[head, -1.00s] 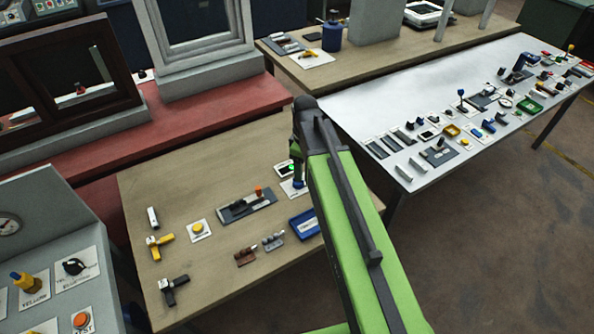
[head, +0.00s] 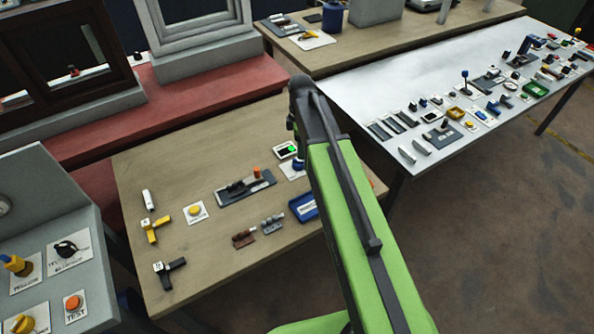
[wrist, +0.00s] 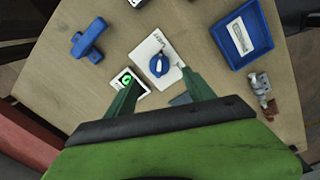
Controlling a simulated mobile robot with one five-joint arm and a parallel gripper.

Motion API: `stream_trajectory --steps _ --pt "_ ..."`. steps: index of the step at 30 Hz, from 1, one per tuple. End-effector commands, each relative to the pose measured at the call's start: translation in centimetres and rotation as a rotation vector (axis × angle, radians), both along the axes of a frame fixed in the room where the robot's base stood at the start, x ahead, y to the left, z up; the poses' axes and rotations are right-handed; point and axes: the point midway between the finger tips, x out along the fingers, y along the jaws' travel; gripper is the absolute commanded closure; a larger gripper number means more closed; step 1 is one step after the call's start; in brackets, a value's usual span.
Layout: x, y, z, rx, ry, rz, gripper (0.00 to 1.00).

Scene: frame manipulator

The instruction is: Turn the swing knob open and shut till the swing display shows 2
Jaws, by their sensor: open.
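The swing knob (wrist: 157,66) is a round blue knob with a white pointer, on a white plate (wrist: 145,47) with small lettering. In the head view the blue knob (head: 299,164) is partly hidden by my arm. A small display (wrist: 129,82) with a lit green figure sits beside the plate; I cannot read the figure surely. The display also shows in the head view (head: 287,150). My gripper (wrist: 160,78) is open and empty in the wrist view. Its fingers point toward the knob, one on each side in the picture, apparently apart from it. Its fingertips are hidden in the head view.
A blue tray (wrist: 262,37) and metal fittings (wrist: 261,88) lie right of the knob in the wrist view. A blue handle (wrist: 88,42) lies left. In the head view, a dark slider panel (head: 232,193) and yellow button (head: 195,210) share the wooden table.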

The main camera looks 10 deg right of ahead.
Motion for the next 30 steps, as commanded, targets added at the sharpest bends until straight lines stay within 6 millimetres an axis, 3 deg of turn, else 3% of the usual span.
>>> stream_trajectory --steps 1,12,23,30 --pt "0.1 0.0 -2.3 0.0 0.0 0.0 0.38" --pt "0.4 0.0 -8.9 0.0 0.0 0.001 0.38" --pt "0.4 0.1 -9.1 0.0 0.0 0.001 0.39" --pt "0.4 0.1 -9.1 0.0 0.001 0.002 0.71"
